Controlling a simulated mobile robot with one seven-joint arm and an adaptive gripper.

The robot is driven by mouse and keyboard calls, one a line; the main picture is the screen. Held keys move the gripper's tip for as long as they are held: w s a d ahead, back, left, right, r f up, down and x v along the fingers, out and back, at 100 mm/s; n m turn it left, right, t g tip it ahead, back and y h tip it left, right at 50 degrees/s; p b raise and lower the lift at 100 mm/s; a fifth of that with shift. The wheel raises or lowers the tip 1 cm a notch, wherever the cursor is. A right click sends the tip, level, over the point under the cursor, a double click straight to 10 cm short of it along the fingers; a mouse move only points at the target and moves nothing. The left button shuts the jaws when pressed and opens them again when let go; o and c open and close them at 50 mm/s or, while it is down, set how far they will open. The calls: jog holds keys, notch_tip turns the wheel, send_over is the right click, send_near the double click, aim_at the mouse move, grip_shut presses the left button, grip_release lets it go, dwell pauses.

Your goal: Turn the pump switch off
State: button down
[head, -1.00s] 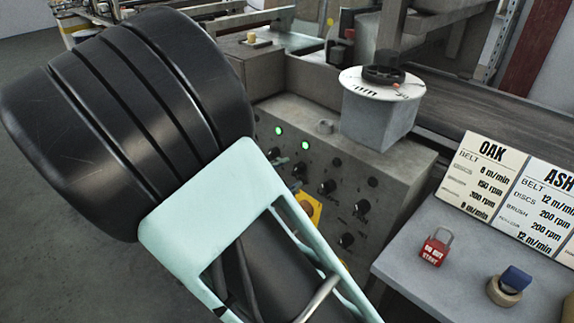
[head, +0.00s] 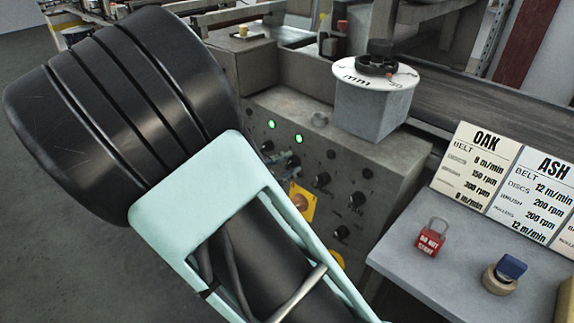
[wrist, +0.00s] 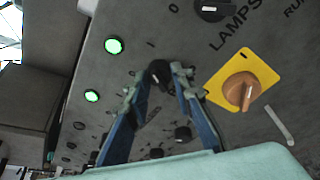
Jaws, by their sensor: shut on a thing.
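The grey control panel (head: 330,165) carries several black rotary knobs and two lit green lamps (head: 298,138). In the wrist view, my gripper (wrist: 160,77) has its two blue fingers closed on either side of a small black knob (wrist: 158,74) on the panel. The fingers hide part of the knob, and no pump label is readable beside it, so I cannot confirm it is the pump switch. A larger black knob marked LAMPS (wrist: 212,9) sits above. In the head view, my arm covers much of the panel's left part.
An orange-brown knob on a yellow plate (wrist: 242,90) is right of my fingers. A dial block (head: 372,105) stands on the panel top. A side table (head: 400,255) holds a red padlock (head: 431,241), a stamp-like item (head: 505,275) and OAK and ASH cards.

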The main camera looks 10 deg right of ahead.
jog(key=shift+r+p, duration=0.15)
jog(key=shift+p, duration=0.3)
jog(key=n+p, duration=0.2)
jog(key=p, duration=0.1)
jog(key=shift+r, duration=0.25)
jog(key=n+g+p, duration=0.1)
jog(key=n+p, duration=0.2)
jog(key=p, duration=0.2)
jog(key=shift+r, duration=0.1)
jog(key=n+g+p, duration=0.1)
jog(key=n+p, duration=0.2)
jog(key=p, duration=0.2)
jog(key=shift+w+n, duration=0.1)
jog(key=shift+n, duration=0.2)
jog(key=shift+a+f+n+g+h+p, duration=0.1)
jog(key=shift+f+n+g+h+p, duration=0.25)
jog(key=shift+n+p, duration=0.75)
jog(key=shift+p, duration=0.3)
jog(key=c, duration=1.7)
grip_release()
